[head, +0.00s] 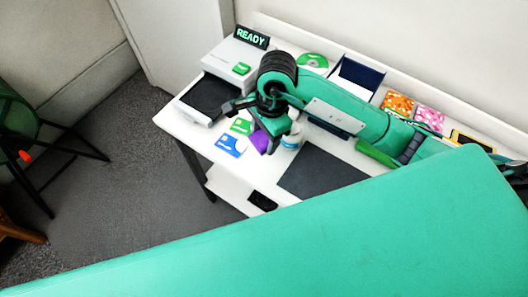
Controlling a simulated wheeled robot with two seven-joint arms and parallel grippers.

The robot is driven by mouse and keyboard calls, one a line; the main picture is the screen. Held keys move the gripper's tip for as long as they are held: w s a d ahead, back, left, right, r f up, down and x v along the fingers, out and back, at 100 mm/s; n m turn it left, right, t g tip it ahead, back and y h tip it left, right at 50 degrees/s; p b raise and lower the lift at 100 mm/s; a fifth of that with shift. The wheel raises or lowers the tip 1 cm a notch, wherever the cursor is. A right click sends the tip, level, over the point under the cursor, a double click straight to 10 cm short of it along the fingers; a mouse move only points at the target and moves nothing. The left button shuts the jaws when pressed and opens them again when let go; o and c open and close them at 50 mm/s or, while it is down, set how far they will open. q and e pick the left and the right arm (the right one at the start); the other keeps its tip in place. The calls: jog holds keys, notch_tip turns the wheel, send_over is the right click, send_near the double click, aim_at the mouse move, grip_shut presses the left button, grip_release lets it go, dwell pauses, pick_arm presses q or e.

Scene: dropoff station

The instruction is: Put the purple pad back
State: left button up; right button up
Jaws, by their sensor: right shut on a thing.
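The purple pad (261,142) shows as a small purple patch at the white desk's front left, right under my right gripper (266,127). My right arm reaches in from the right, and the gripper points down at the pad and is shut on it. The gripper and wrist hide part of the pad, so I cannot tell whether it touches the desk. My left gripper is not in view.
Green-and-white (242,126) and blue-and-white (231,145) cards lie left of the pad. A small white bottle (292,140) stands close on its right. A dark mat (318,174) lies further right. A machine with a READY sign (251,37) and black tray (207,97) stands at the left end.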

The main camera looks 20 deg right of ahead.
jog(key=p, duration=0.1)
send_over(263, 162)
notch_tip(263, 162, down, 6)
jog(key=shift+d+f, duration=0.1)
notch_tip(263, 162, down, 3)
jog(key=shift+p, duration=0.4)
jog(key=shift+f, duration=0.25)
jog(key=shift+f, duration=0.1)
jog(key=shift+f+b, duration=0.15)
jog(key=shift+b, duration=0.2)
jog(key=o, duration=1.2)
